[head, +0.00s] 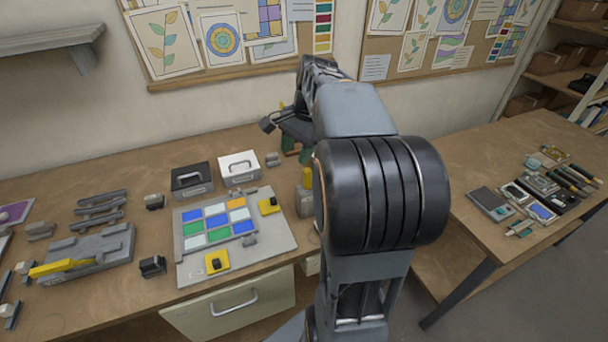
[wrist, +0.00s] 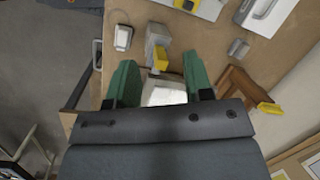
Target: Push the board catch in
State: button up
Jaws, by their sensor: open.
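The grey board (head: 283,241) lies flat on the bench, holding a grid of blue, white, green and orange panes. Two yellow pieces with black knobs sit on it, one at the right edge (head: 270,205) and one at the front (head: 216,261). I cannot tell for sure which part is the board catch. A corner of the board (wrist: 208,8) shows at the top of the wrist view. My gripper (wrist: 160,82) has green fingers, spread apart. A grey block with a yellow part (wrist: 158,40) stands just beyond the fingertips, with a white item (wrist: 165,94) between the fingers.
A black case (head: 192,180) and a white case (head: 239,167) stand behind the board. A grey fixture with a yellow lever (head: 90,257) lies to the left. A wooden stand (wrist: 238,95) is beside my right finger. A side table with tools (head: 480,180) is at right.

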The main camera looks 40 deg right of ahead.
aim_at(307, 170)
jog(key=d+m+y, duration=0.2)
jog(key=d+m, duration=0.4)
jog(key=d, duration=0.3)
jog(key=x, duration=1.3)
jog(key=shift+w+f+p, duration=0.15)
jog(key=shift+w+p, duration=0.1)
jog(key=shift+p, duration=0.05)
jog(key=shift+c, duration=0.3)
grip_shut()
